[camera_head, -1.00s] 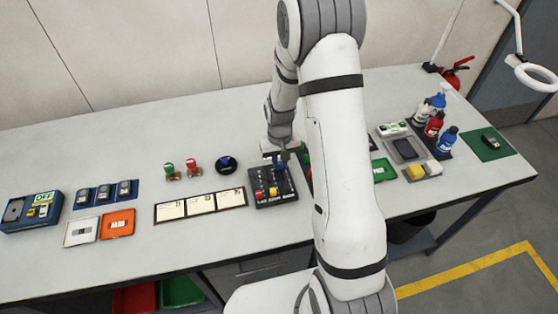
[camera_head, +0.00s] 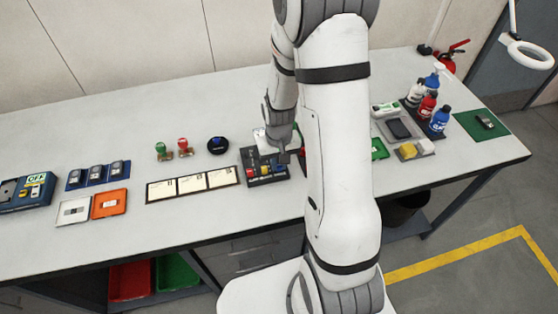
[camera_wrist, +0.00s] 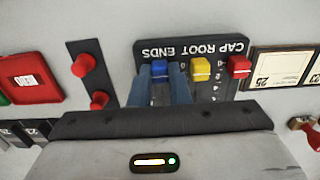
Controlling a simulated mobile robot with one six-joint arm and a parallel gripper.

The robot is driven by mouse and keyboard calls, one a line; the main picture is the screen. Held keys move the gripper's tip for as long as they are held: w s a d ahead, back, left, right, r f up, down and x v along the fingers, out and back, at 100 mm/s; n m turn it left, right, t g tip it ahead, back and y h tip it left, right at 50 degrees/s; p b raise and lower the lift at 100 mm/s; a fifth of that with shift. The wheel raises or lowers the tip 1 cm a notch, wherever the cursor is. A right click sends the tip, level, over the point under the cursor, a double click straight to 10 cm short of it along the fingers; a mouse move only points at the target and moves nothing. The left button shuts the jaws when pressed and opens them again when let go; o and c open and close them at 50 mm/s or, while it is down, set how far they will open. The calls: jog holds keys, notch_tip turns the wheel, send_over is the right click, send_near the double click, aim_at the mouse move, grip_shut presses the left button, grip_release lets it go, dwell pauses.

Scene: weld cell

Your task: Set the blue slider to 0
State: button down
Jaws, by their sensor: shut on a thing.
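The black slider panel (camera_head: 247,157) lies on the bench, partly behind my arm in the head view. It carries a red slider (camera_head: 252,171), a yellow slider (camera_head: 264,171) and a blue slider (camera_head: 277,169). In the wrist view, the blue slider (camera_wrist: 160,69) stands between the fingers of my gripper (camera_wrist: 162,76), which is shut on it. It sits near the lettered edge of the panel, about level with the yellow slider (camera_wrist: 200,69) and red slider (camera_wrist: 239,67). The scale marks by the blue slot are hidden or too small to read.
Three cards (camera_head: 192,184) lie left of the panel. Two stamps (camera_head: 182,147) and a round dark-blue item (camera_head: 218,145) stand behind them. In the wrist view, a dark strip with red knobs (camera_wrist: 84,65) is close beside the panel. The bench front is clear.

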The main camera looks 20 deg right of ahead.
aim_at(279, 166)
jog(key=c, duration=1.6)
grip_release()
jog(key=shift+s, duration=0.25)
jog(key=shift+o, duration=1.2)
jog(key=shift+w, duration=0.1)
notch_tip(279, 166, up, 7)
jog(key=shift+f+b, duration=0.1)
jog(key=shift+b, duration=0.35)
jog(key=shift+r, duration=0.5)
jog(key=shift+a+r, duration=0.1)
jog(key=shift+r, duration=0.3)
jog(key=s+a+r+n+t, duration=0.1)
jog(key=s+a+r+t, duration=0.2)
jog(key=s+r, duration=1.1)
jog(key=shift+s+r, duration=0.4)
jog(key=shift+r, duration=0.2)
